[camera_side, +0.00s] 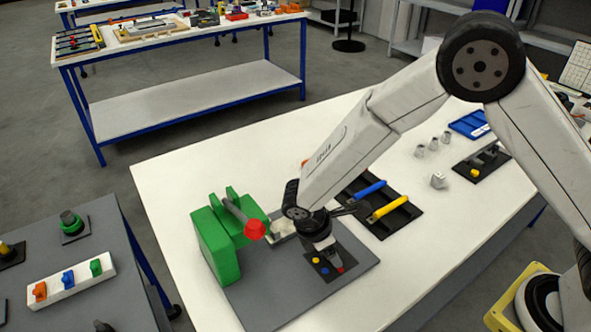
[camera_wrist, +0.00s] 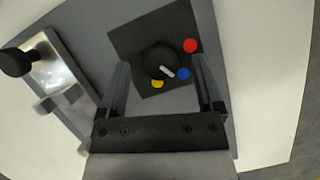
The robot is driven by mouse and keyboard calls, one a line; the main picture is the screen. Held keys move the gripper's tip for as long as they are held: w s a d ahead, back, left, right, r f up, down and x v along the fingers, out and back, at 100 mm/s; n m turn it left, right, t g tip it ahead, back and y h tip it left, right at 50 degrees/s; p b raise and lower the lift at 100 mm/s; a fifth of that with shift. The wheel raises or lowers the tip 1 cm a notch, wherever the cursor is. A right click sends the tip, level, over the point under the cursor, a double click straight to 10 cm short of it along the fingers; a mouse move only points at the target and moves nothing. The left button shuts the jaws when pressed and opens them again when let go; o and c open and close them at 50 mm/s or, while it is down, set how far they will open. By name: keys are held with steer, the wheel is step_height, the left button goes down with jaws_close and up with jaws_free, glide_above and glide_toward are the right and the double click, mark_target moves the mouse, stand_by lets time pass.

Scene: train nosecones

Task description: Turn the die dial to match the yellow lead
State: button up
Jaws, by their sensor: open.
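The die dial (camera_wrist: 158,58) is a round black knob with a white pointer mark, on a dark square plate (camera_wrist: 128,38). Red (camera_wrist: 190,45), blue (camera_wrist: 183,74) and yellow (camera_wrist: 157,84) dots lie around it. The white mark slants to the lower right, toward the blue dot. My gripper (camera_wrist: 160,64) is open, pointing down with a finger on either side of the dial; contact cannot be told. In the side view my gripper (camera_side: 327,250) covers the knob. A yellow bar (camera_side: 388,208) and a blue bar (camera_side: 370,190) lie in a black tray; which thing is the yellow lead is unclear.
A green press (camera_side: 215,245) with a red-knobbed lever (camera_side: 255,229) stands left of the dial on a grey board (camera_side: 275,300). A metal piece (camera_wrist: 62,78) shows left in the wrist view. Small grey parts (camera_side: 437,181) stand to the right. The white table's near right is clear.

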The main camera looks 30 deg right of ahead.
steer(key=shift+d+f, duration=0.1)
steer(key=shift+f, duration=0.1)
jaws_close()
steer(key=shift+m, duration=0.4)
steer(key=m+g, duration=0.1)
steer(key=m, duration=0.1)
steer(key=m+y, duration=0.1)
steer(key=m, duration=0.2)
steer(key=shift+w+g, duration=0.2)
steer(key=shift+g, duration=0.2)
steer(key=m+y, duration=0.1)
steer(key=m, duration=0.2)
steer(key=m+g+y, duration=0.1)
steer(key=m, duration=0.2)
steer(key=shift+w+d, duration=0.1)
steer(key=shift+d, duration=0.1)
